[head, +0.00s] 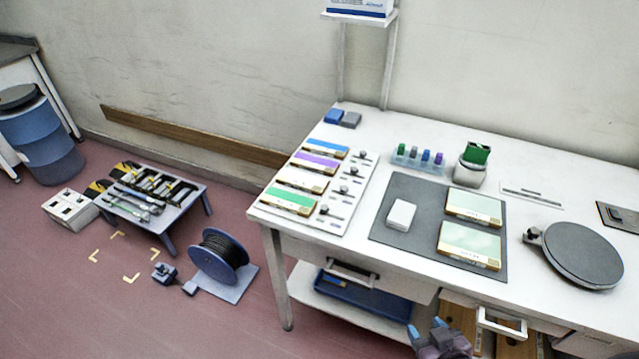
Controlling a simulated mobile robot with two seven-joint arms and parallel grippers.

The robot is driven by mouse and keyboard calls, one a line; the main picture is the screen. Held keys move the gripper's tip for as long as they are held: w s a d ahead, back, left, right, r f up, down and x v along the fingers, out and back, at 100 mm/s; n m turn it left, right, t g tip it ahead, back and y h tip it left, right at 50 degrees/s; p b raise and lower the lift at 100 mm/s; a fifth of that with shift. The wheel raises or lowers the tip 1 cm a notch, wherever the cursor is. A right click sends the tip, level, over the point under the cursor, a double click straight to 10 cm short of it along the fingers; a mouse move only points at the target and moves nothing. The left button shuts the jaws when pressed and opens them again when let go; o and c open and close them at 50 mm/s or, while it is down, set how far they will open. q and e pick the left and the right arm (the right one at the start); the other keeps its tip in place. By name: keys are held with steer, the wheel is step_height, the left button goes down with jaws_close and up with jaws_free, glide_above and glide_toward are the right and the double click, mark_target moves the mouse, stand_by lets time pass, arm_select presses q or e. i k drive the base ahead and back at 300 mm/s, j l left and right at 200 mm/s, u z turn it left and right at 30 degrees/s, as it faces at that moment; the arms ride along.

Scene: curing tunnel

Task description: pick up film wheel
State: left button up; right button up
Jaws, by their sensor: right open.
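No object is clearly marked as the film wheel, and I cannot tell for sure which one it is. A small dark metal piece with a round part (532,236) sits at the left edge of a round grey disc (585,256) on the right of the white table. A blue reel wound with black (222,256) stands on a plate on the floor left of the table. My right gripper (426,328) is at the bottom, in front of the table's drawers, open, with nothing seen between its fingers. It is apart from all of these. My left gripper is out of view.
The white table (380,150) carries a grey mat (415,190) with panels and a white block, a board of coloured strips (318,180), a vial rack (417,160) and a green-topped jar (472,165). A low tool bench (150,200) stands on the floor at left.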

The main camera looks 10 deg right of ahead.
mark_target(474, 157)
steer(key=z, duration=1.3)
